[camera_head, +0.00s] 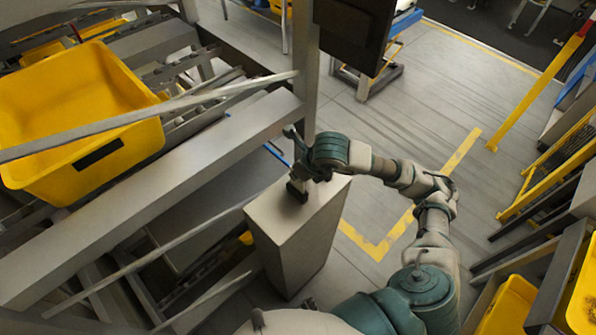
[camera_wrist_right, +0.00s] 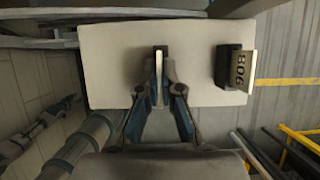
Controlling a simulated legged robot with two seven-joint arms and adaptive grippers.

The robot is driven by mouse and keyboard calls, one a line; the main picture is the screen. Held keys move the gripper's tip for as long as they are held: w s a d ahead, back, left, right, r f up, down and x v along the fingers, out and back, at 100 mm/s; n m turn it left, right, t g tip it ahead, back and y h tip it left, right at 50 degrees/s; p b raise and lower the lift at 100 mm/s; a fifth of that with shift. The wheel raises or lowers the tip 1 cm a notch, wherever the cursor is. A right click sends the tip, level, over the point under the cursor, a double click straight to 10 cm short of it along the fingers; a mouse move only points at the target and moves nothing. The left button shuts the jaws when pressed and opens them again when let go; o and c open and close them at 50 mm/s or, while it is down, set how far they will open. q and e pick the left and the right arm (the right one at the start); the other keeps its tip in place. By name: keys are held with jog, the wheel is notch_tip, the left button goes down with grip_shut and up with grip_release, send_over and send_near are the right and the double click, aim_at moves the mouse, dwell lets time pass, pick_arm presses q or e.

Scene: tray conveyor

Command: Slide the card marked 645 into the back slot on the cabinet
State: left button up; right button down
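The cabinet (camera_head: 318,238) is a pale grey box in the middle of the head view. Its top (camera_wrist_right: 112,58) fills much of the right wrist view. My right gripper (camera_wrist_right: 160,95) is over the middle of this top, its fingertips close together on a thin card (camera_wrist_right: 159,72) seen edge-on. The card's marking is hidden. A dark slot block shows around the card's far end; I cannot tell how deep the card sits. A second dark slot block (camera_wrist_right: 225,67) holds a card (camera_wrist_right: 241,70) with an inverted number, perhaps 908 or 806. My left gripper is not in view.
A yellow tray (camera_head: 75,115) rests on the conveyor frame (camera_head: 160,190) at the left. A grey post (camera_head: 305,65) with a dark screen (camera_head: 353,30) stands close behind my right gripper. Open floor (camera_head: 410,110) lies right of the cabinet. Yellow bins (camera_head: 510,305) stand at lower right.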

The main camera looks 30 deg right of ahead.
aim_at(299, 180)
jog(key=shift+f, duration=0.3)
jog(key=shift+d+f+b, duration=0.25)
jog(key=shift+f+b, duration=0.2)
jog(key=shift+b, duration=0.15)
jog(key=shift+a+f+b, duration=0.1)
jog(key=shift+f+b, duration=1)
jog(key=c, duration=1.2)
grip_release()
jog(key=shift+c, duration=0.2)
jog(key=v, duration=1.2)
